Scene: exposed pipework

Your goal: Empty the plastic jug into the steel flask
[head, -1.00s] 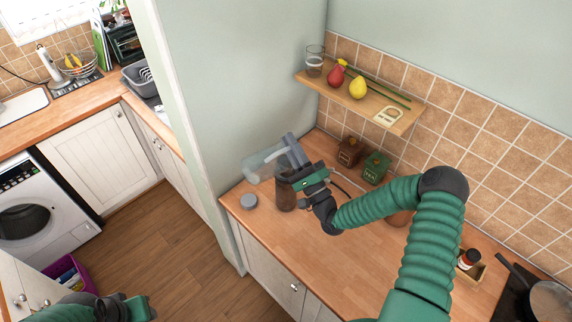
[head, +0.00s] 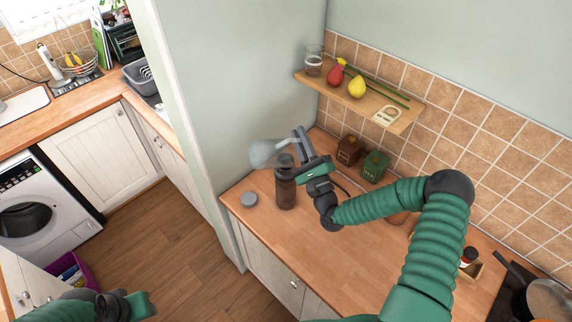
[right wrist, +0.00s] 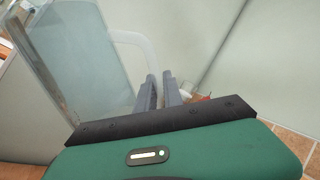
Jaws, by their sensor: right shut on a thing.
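The plastic jug (head: 264,153) is clear and pale; it is tilted in the air just behind and left of the flask's top. My right gripper (head: 299,138) is shut on its handle. In the right wrist view the jug (right wrist: 80,50) fills the upper left, its handle running to the fingers (right wrist: 160,88). I cannot make out any liquid in it. The dark steel flask (head: 286,190) stands upright on the wooden counter, below the right gripper; its top is partly hard to see. My left gripper (head: 140,306) is at the bottom left, its fingers unclear.
A round grey lid (head: 249,199) lies on the counter (head: 300,245) left of the flask. Brown (head: 349,150) and green (head: 375,166) canisters stand behind. The counter's front middle is clear.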

